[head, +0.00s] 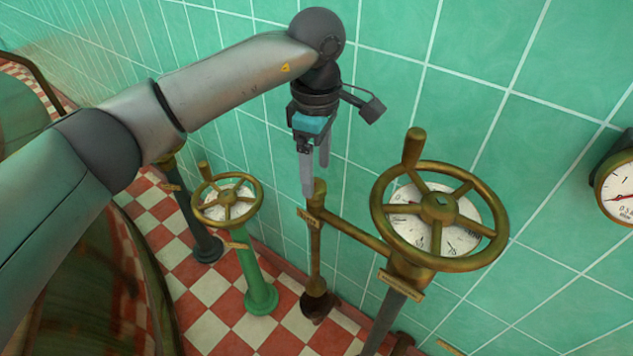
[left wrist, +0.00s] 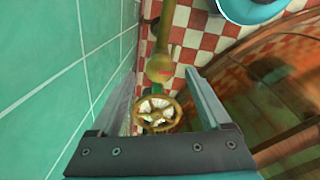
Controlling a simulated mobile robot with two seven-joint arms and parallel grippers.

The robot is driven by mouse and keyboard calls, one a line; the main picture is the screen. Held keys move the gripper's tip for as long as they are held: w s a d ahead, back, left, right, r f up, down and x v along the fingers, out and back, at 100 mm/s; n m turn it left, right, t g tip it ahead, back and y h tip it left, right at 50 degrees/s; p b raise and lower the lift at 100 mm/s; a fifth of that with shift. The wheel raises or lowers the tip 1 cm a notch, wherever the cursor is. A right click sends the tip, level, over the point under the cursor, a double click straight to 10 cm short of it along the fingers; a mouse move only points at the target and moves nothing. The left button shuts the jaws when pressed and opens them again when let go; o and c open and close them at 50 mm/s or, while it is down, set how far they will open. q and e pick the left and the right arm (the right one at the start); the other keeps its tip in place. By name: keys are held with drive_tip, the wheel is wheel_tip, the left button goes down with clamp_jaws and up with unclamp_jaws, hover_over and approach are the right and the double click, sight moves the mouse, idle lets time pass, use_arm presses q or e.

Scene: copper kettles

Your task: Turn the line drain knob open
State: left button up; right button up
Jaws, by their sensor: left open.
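My left gripper (head: 315,180) points down with its two fingers apart and nothing between them. A slim brass post with a small upright knob top (head: 319,188) stands just below and beside the fingertips. It carries a small tag (head: 307,218) whose words are too small to read, so I cannot confirm it is the line drain knob. In the left wrist view the open fingers (left wrist: 160,74) frame a rounded brass part (left wrist: 160,67), with a spoked handwheel (left wrist: 157,112) nearer the gripper's base in the picture. My right gripper does not show.
A large brass handwheel (head: 438,208) over a dial stands close on the right. A smaller handwheel (head: 228,199) on a green pedestal (head: 260,290) stands left. The green tiled wall (head: 560,120) is close behind. A wall gauge (head: 617,192) is at the right edge.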

sight(320, 187)
use_arm(q)
drive_tip(key=shift+f+b, duration=0.3)
drive_tip(key=shift+f, duration=1.15)
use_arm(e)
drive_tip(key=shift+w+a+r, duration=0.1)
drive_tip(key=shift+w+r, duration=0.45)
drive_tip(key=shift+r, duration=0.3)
use_arm(q)
drive_tip(key=shift+c, duration=0.4)
clamp_jaws()
